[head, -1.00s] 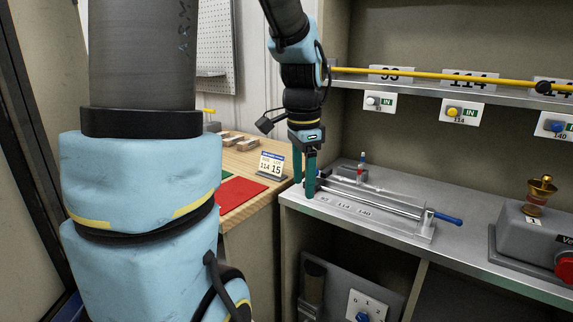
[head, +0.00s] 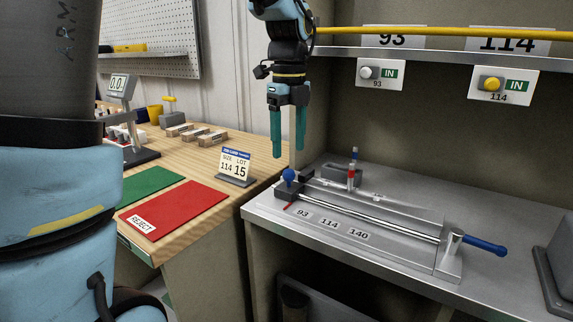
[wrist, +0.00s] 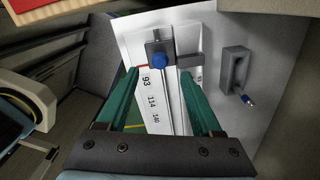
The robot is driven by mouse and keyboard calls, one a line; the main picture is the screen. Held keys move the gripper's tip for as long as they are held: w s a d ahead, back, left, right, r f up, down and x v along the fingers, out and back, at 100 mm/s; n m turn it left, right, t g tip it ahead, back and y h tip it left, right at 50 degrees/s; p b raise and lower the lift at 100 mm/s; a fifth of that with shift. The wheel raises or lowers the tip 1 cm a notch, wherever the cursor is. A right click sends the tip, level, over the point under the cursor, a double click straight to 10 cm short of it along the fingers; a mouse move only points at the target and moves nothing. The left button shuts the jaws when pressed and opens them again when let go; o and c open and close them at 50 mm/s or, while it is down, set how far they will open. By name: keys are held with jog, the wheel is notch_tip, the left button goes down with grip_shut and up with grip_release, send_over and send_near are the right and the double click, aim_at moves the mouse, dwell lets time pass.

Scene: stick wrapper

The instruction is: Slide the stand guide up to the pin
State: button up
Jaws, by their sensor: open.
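A metal fixture (head: 400,219) lies on the grey shelf, with the labels 93, 114 and 140 along its front. A dark block with a blue knob (head: 289,175), apparently the stand guide, sits at the left end of its rails; a red pointer (head: 288,206) shows near 93. The knob also shows in the wrist view (wrist: 159,61).
A blue-handled lever (head: 485,246) sticks out at the fixture's right end. A wooden bench (head: 187,237) with red and green mats and a 114 / 15 sign (head: 235,165) stands left. A yellow rod (head: 430,31) runs along the upper shelf edge. A grey box edges in at far right.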

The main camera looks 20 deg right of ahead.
aim_at(289, 171)
jog(key=shift+s+f, duration=0.1)
jog(key=shift+f, duration=2.7)
jog(key=shift+c, duration=0.3)
grip_shut()
